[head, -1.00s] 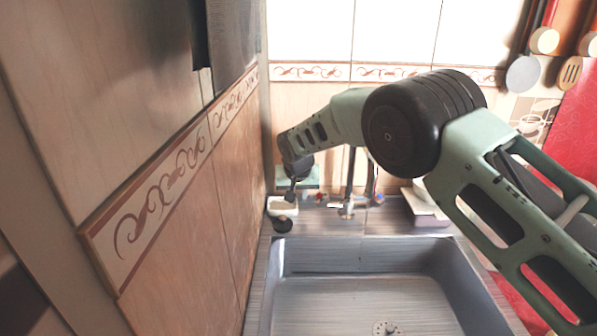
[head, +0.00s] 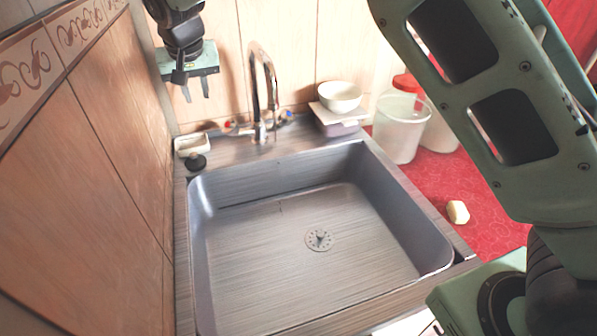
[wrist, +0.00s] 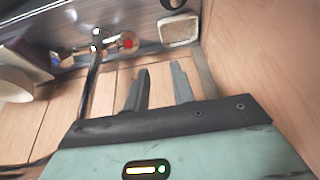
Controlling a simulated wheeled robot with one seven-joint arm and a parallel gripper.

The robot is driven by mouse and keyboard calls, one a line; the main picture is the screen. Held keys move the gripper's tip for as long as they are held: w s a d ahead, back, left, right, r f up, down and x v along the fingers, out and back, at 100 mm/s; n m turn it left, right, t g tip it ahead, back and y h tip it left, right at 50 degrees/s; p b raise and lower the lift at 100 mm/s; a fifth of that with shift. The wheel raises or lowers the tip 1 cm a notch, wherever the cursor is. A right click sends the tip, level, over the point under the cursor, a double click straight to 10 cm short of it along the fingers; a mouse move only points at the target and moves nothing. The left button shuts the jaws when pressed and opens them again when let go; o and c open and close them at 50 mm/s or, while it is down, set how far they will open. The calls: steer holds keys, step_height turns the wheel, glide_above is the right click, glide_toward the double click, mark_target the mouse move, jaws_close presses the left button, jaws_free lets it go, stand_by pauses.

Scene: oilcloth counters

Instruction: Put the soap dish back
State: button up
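The soap dish (head: 193,145) is a small white rectangular dish on the back left corner of the sink surround, by the tiled wall. It also shows in the wrist view (wrist: 180,30), beyond my fingertips, and looks empty there. My gripper (head: 197,94) hangs above and behind the dish, apart from it, fingers pointing down. In the wrist view my two fingers (wrist: 158,78) are spread with nothing between them.
A black plug (head: 196,162) sits just in front of the dish. The tap (head: 262,100) stands to its right. A white bowl (head: 340,96) is on a box at the back right. A pale soap-like block (head: 458,212) lies on the red oilcloth. The sink (head: 270,250) is empty.

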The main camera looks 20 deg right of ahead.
steer(key=s+d+f+n+g, duration=0.1)
steer(key=s+d, duration=0.4)
steer(key=s, duration=0.9)
steer(key=s+d+f+n+g, duration=0.1)
steer(key=s+d, duration=0.4)
steer(key=s, duration=0.9)
steer(key=s+d+f+n+g, duration=0.1)
steer(key=s+d+n, duration=0.4)
steer(key=s, duration=0.9)
steer(key=shift+f+g, duration=0.3)
steer(key=shift+g, duration=0.4)
steer(key=shift+r+p, duration=0.3)
steer(key=shift+o, duration=0.3)
